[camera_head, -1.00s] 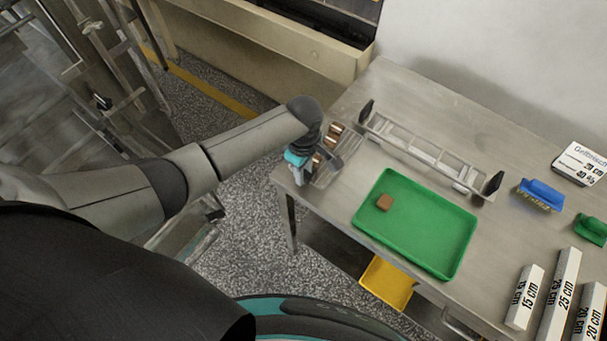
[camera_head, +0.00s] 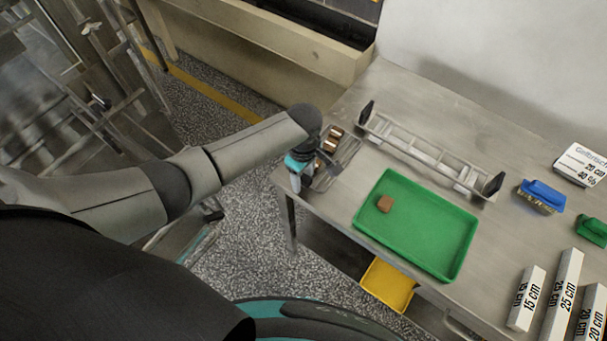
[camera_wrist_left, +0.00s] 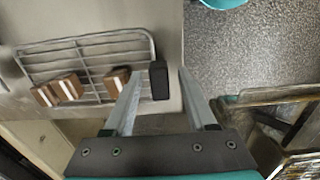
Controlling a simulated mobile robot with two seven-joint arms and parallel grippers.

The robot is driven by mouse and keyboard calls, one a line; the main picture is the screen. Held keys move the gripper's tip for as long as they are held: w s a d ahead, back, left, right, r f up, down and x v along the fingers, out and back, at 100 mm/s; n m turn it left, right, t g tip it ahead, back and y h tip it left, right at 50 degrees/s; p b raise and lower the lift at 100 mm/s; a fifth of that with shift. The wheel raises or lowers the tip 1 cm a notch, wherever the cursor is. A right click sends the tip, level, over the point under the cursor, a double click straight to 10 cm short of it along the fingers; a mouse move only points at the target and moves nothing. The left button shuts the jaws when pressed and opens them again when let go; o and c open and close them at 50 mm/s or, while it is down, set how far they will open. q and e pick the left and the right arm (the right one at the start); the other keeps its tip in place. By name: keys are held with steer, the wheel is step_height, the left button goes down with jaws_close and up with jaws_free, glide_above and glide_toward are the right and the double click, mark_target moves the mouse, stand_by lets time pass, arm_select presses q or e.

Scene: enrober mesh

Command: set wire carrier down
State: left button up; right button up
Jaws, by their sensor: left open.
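The wire carrier (camera_head: 346,158) is a grey wire grid at the left corner of the steel table (camera_head: 400,85). It appears to lie on the table top. In the left wrist view the carrier (camera_wrist_left: 98,55) bears several brown pieces with pale stripes (camera_wrist_left: 69,86). A black upright grip (camera_wrist_left: 159,80) stands at its near end. My left gripper (camera_head: 308,172) is at the carrier's near end. In the left wrist view the left gripper (camera_wrist_left: 159,73) is open, with one finger on each side of the black grip. The arm hides part of the carrier in the head view.
A metal frame with two black ends (camera_head: 425,150) lies just right of the carrier. A blue brush (camera_head: 541,195) and white blocks (camera_head: 526,300) are at right. The table edge drops to speckled floor.

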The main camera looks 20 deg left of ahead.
arm_select(q)
step_height(320, 180, up, 12)
steer(key=p, duration=0.2)
steer(key=shift+r, duration=0.15)
